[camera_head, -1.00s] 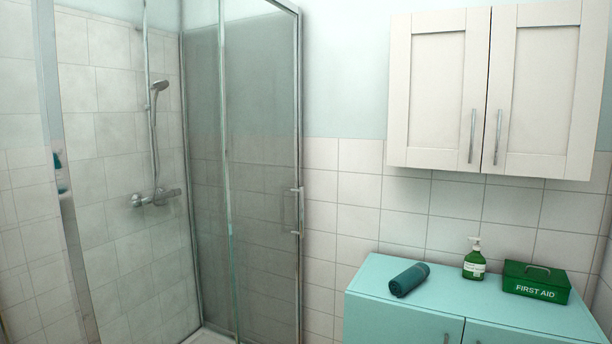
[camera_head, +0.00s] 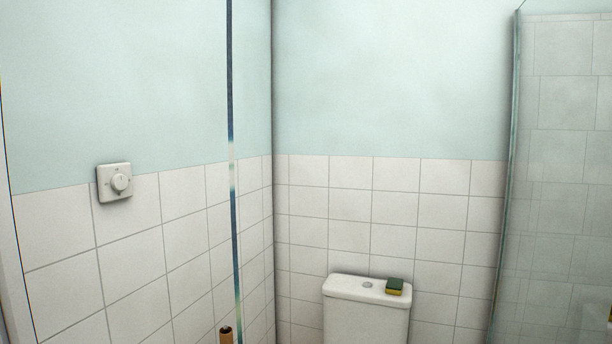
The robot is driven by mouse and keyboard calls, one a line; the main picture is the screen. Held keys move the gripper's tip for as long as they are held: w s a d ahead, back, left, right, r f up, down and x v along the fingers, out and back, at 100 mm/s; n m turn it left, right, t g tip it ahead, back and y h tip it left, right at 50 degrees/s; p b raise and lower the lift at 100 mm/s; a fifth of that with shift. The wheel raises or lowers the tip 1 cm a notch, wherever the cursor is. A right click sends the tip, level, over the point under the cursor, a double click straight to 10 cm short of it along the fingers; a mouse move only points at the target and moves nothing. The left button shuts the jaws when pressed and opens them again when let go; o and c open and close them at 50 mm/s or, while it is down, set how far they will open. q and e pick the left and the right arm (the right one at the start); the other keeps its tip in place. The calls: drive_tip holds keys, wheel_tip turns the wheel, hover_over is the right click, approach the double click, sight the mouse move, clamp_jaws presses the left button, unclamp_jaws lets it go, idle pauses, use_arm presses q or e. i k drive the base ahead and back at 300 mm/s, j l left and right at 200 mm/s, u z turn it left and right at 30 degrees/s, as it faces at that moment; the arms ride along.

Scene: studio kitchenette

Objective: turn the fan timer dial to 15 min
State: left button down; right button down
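The fan timer dial (camera_head: 120,182) is a round white knob on a square white wall plate (camera_head: 104,171). It is mounted on the left wall, where the pale blue paint meets the white tiles. Its markings are too small to read, so I cannot tell its setting. Neither of my grippers is in view, and nothing touches the dial.
A toilet cistern (camera_head: 366,303) stands against the back wall, with a green and yellow sponge (camera_head: 394,287) on its lid. A thin vertical strip (camera_head: 233,130) crosses the view right of the dial. A brown cylinder top (camera_head: 226,335) shows at the bottom. Shower glass (camera_head: 555,170) stands at right.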

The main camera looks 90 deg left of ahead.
sight(120, 182)
drive_tip(key=u, duration=3.8)
